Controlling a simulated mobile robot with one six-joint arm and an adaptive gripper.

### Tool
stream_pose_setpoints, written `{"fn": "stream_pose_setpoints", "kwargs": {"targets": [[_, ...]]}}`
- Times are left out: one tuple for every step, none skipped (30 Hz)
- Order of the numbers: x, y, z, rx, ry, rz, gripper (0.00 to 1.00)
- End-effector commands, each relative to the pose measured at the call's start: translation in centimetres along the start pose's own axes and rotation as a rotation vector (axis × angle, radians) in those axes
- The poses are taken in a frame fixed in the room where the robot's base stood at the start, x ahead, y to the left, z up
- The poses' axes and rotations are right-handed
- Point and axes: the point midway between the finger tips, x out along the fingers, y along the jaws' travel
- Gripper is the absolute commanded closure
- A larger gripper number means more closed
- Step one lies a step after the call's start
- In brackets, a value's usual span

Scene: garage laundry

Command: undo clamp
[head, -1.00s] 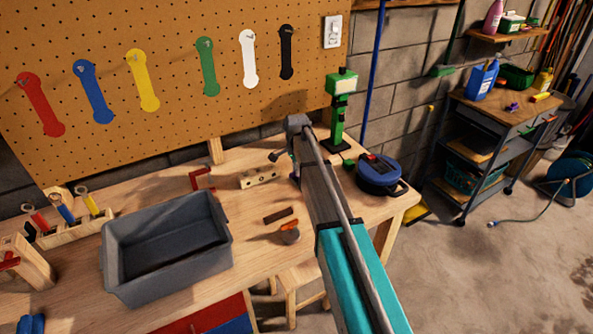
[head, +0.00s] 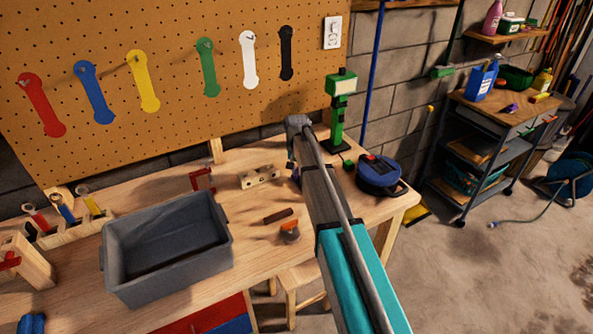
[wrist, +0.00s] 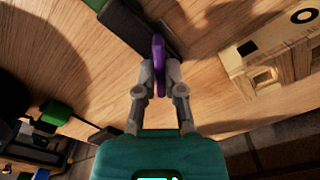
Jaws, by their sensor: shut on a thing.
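My gripper (wrist: 158,90) is shut on a narrow purple piece (wrist: 158,58) in the wrist view. The purple piece stands between the two fingertips, beside a dark bar (wrist: 138,32) that runs slantwise at the top. I cannot tell whether the two are joined or whether they are the clamp. In the head view my arm reaches over the right part of the bench, and the gripper is mostly hidden behind it. A red C-shaped piece (head: 203,180) stands on the bench to the left.
A wooden block with holes (head: 260,177) lies left of my arm. A grey bin (head: 165,272), a dark bar (head: 278,216) and an orange-topped tool (head: 289,231) are nearer.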

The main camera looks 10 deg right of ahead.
Motion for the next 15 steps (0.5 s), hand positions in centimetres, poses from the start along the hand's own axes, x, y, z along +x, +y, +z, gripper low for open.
{"fn": "stream_pose_setpoints", "kwargs": {"targets": [[0.19, 0.17, 0.43, -0.044, -0.008, 0.003, 1.0], [0.2, 0.18, 0.44, -0.072, -0.008, 0.003, 1.0], [0.2, 0.18, 0.46, -0.111, -0.008, 0.003, 1.0], [0.21, 0.19, 0.47, -0.139, -0.009, 0.003, 1.0], [0.22, 0.19, 0.49, -0.167, -0.009, 0.003, 1.0], [0.22, 0.2, 0.5, -0.206, -0.009, 0.003, 1.0], [0.23, 0.2, 0.51, -0.234, -0.009, 0.003, 1.0], [0.24, 0.2, 0.51, -0.262, -0.009, 0.003, 1.0], [0.24, 0.21, 0.53, -0.301, -0.009, 0.003, 1.0], [0.25, 0.21, 0.54, -0.328, -0.009, 0.002, 1.0], [0.26, 0.21, 0.54, -0.356, -0.009, 0.002, 1.0], [0.26, 0.22, 0.56, -0.392, -0.009, 0.002, 1.0], [0.27, 0.18, 0.59, -0.419, -0.009, 0.002, 1.0], [0.27, 0.16, 0.6, -0.444, -0.009, 0.002, 1.0], [0.28, 0.16, 0.61, -0.477, -0.009, 0.002, 1.0]]}}
